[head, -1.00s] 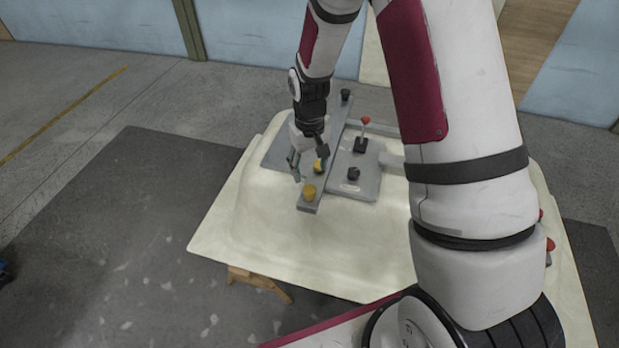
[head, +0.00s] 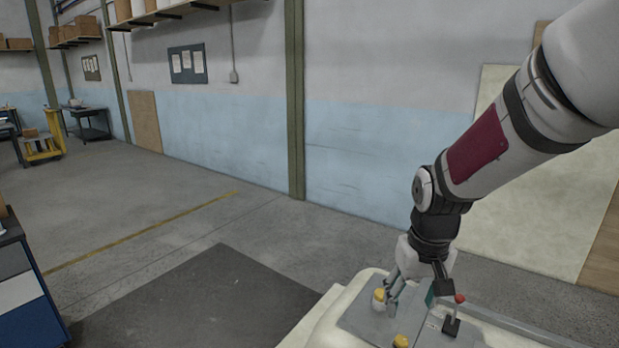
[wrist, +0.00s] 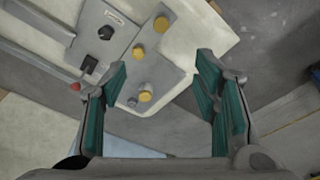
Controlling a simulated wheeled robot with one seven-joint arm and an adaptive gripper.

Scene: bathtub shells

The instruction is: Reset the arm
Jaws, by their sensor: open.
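My gripper (head: 408,292) hangs at the lower right of the head view, pointing down over the grey fixture plate. In the wrist view its two green-padded fingers (wrist: 163,72) are wide apart with nothing held between them. The grey fixture plate (wrist: 125,60) lies on a cream bathtub shell (wrist: 205,35). It carries yellow knobs (wrist: 161,24), a black knob (wrist: 106,32) and a black switch (wrist: 89,65). One yellow knob (head: 379,295) and the red-tipped lever (head: 460,298) show beside the gripper in the head view. I cannot tell the exact gap between fingertips and plate.
A dark floor mat (head: 190,300) lies left of the shell. A blue-and-grey cabinet (head: 25,290) stands at the left edge, and a yellow cart (head: 42,147) is farther back. A wall with a green post (head: 295,110) runs behind. The floor between is clear.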

